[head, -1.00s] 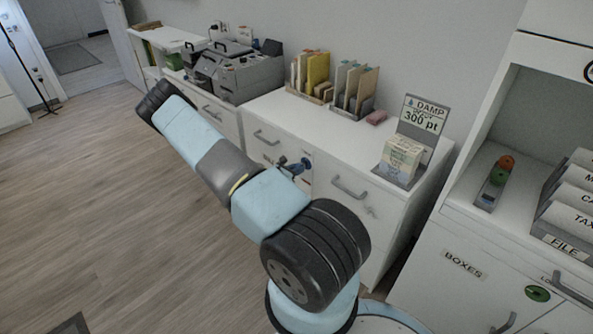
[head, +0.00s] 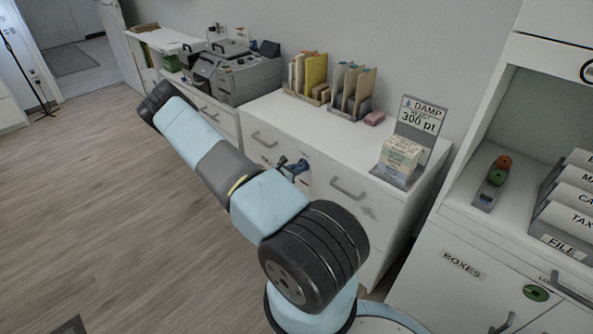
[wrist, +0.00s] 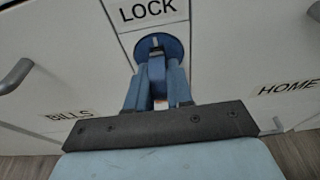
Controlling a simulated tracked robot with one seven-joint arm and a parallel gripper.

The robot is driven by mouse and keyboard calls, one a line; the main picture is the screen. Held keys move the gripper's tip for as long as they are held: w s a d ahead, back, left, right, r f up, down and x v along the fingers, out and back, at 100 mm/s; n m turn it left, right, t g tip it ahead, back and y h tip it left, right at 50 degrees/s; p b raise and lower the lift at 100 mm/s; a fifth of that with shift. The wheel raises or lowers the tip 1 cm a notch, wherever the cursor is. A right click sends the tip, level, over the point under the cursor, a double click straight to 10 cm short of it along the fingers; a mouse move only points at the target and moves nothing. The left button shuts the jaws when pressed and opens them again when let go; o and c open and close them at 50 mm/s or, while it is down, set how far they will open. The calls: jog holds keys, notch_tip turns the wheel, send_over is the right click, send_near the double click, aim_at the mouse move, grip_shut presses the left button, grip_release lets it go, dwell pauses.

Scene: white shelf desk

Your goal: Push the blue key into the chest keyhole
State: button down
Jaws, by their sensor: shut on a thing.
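My gripper (wrist: 156,92) is shut on the blue key (wrist: 157,70), which stands between its two blue fingers in the wrist view. The key points at the round blue keyhole plate (wrist: 146,45) below the LOCK label, on the white chest front. The key's far end overlaps the plate and its dark slot. I cannot tell how deep it sits in the slot, if at all. In the head view my gripper (head: 287,166) is at the chest front, and my arm partly hides it.
The plate sits between drawer fronts labelled BILLS (wrist: 68,116) and HOME (wrist: 288,87). Drawer handles (head: 348,188) stick out nearby. The floor at left is clear.

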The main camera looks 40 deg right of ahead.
jog(key=shift+d, duration=0.45)
dwell(0.4)
jog(key=c, duration=0.9)
grip_release()
jog(key=o, duration=0.5)
jog(key=shift+o, duration=0.2)
jog(key=v, duration=0.6)
jog(key=v, duration=1.4)
